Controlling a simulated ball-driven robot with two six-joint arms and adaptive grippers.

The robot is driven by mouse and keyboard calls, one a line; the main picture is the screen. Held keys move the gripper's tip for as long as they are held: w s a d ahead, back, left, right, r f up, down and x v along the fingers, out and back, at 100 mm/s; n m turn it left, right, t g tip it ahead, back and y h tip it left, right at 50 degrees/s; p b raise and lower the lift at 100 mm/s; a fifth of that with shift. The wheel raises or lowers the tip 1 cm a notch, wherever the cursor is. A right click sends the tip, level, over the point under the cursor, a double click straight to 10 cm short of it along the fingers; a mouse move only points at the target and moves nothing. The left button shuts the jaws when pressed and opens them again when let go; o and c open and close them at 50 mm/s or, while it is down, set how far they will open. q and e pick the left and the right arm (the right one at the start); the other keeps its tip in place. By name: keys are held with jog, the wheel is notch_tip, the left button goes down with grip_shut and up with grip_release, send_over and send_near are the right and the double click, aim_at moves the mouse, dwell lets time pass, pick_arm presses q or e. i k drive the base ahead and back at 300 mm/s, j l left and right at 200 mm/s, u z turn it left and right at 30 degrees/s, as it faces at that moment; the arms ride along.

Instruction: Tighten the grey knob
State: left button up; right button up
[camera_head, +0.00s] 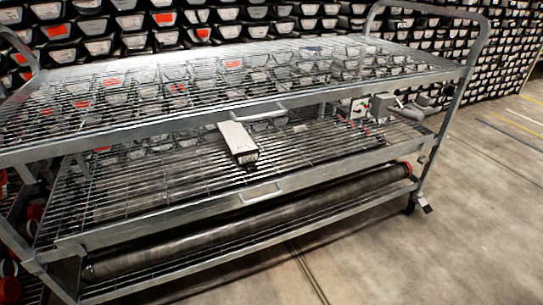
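No part of either of my grippers shows in the head view. A small grey box-like fitting (382,106) sits at the right end of the cart, just under the top shelf. A rounded grey part (408,112) sticks out from it to the right. I cannot tell whether this is the grey knob, as it is too small to make out, nor how tight it is. A longer pale grey box (238,140) with a dark lower end is at the cart's front, below the top shelf edge.
The metal wire cart (200,137) has three shelves and fills the left and middle. A long dark tube (250,222) with red ends lies on its bottom shelf. Racks of labelled liners (450,48) stand behind. The concrete floor (470,230) at the right is clear.

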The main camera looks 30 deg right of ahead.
aim_at(422, 160)
jog(key=z, duration=1.1)
